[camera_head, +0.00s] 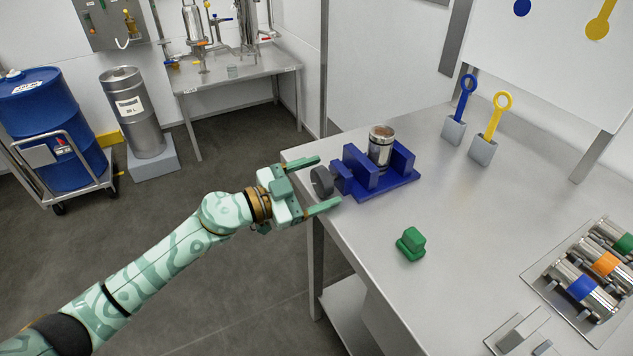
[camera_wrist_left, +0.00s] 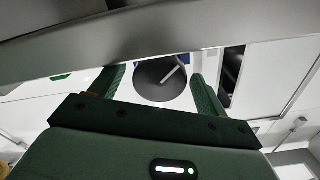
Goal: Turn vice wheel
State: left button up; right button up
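A blue vice (camera_head: 375,180) sits near the left edge of the steel table, with a metal cylinder (camera_head: 380,147) standing between its jaws. Its dark round vice wheel (camera_head: 321,182) faces left, just past the table edge. My left gripper (camera_head: 322,184) is open, with one finger on the far side of the wheel and one on the near side. I cannot tell whether the fingers touch it. In the left wrist view the wheel (camera_wrist_left: 161,82) shows as a dark disc with a light bar, between the spread fingers. My right gripper is not in view.
A green block (camera_head: 411,244) lies on the table in front of the vice. Blue (camera_head: 457,113) and yellow (camera_head: 489,132) tools stand in grey holders behind. A tray of banded cylinders (camera_head: 590,275) is at the right. Open floor lies left of the table.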

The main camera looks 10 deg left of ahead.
pick_arm(q)
jog(key=p+v, duration=0.2)
jog(key=v, duration=1.4)
jog(key=shift+s+a, duration=0.1)
jog(key=shift+a, duration=0.05)
